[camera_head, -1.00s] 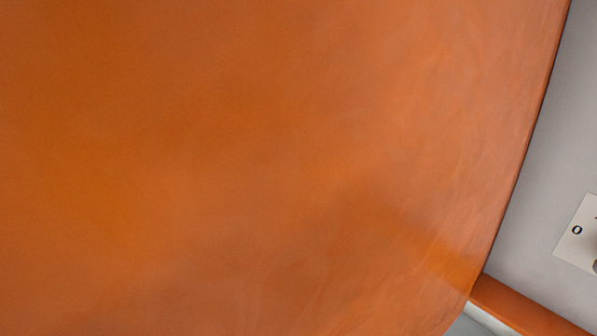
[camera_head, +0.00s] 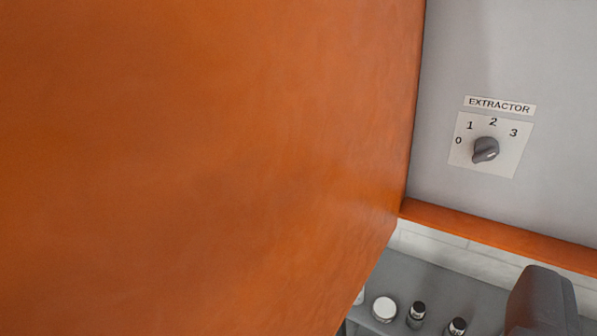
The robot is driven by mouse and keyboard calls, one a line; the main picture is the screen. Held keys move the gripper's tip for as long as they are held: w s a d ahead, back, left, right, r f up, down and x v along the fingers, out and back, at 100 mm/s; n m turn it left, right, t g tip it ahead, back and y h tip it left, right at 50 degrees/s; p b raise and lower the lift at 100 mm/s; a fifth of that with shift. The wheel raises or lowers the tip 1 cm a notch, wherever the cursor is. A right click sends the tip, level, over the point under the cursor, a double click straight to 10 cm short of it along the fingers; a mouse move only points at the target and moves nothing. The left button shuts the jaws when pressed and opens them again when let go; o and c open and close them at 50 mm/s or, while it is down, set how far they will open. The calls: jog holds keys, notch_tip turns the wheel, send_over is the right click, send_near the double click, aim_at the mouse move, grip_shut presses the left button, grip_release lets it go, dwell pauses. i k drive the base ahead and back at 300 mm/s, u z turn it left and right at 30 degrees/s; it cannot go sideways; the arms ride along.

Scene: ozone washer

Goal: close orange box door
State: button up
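The orange box door (camera_head: 210,150) is a large flat orange panel that fills the left and middle of the view, very close to the camera. Its right edge runs down beside a grey panel, and its lower right corner is near the middle right. I cannot tell from this close view how far the door is open.
The grey panel (camera_head: 560,60) carries an extractor dial (camera_head: 486,150) marked 0 to 3. An orange ledge (camera_head: 500,237) runs below it. Lower right, a grey surface holds a white-lidded jar (camera_head: 384,309), small bottles (camera_head: 416,315) and a dark grey object (camera_head: 541,302).

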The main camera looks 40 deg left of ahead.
aim_at(168, 167)
jog(key=z, duration=0.45)
jog(key=i, duration=0.1)
jog(key=z, duration=3.3)
jog(key=k, duration=2.8)
jog(key=u, duration=1.35)
